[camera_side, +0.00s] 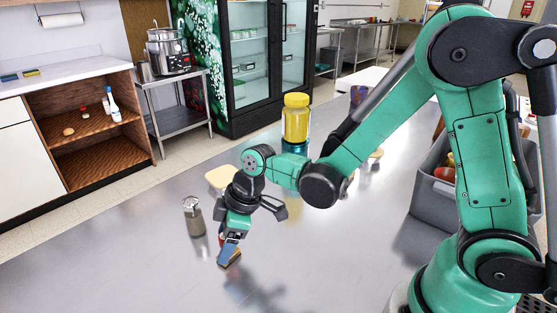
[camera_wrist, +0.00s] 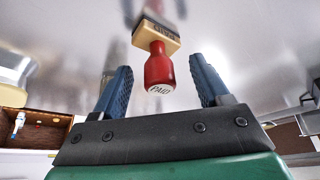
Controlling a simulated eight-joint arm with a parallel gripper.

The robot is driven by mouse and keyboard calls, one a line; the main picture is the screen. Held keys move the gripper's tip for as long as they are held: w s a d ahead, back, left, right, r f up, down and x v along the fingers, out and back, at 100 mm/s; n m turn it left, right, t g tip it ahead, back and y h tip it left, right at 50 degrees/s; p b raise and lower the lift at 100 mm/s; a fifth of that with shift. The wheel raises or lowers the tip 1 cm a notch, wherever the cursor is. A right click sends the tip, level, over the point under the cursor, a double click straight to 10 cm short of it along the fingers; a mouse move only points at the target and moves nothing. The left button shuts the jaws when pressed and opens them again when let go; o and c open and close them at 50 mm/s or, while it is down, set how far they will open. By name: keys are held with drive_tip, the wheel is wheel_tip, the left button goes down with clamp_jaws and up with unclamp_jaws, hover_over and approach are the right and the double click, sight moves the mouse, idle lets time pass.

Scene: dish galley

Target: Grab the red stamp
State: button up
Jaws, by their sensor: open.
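The red stamp (camera_wrist: 159,68) has a red handle with a white end cap marked "PAID" and a pale wooden base. In the wrist view, the handle lies between the two blue fingers of my open gripper (camera_wrist: 159,75), with a gap on each side. In the side view, my gripper (camera_side: 229,247) points down at the steel table. There the stamp's wooden base (camera_side: 234,258) shows on the table at the fingertips. Most of the handle is hidden behind the fingers, with a bit of red visible.
A metal-topped shaker (camera_side: 194,217) stands left of my gripper on the steel table (camera_side: 120,265). A pale yellow item (camera_side: 220,177) lies behind it. A yellow jar (camera_side: 296,118) stands further back. A grey bin (camera_side: 430,195) is at the right. The table's front left is clear.

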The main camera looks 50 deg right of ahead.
clamp_jaws()
drive_tip(key=shift+r, duration=0.1)
idle(0.3)
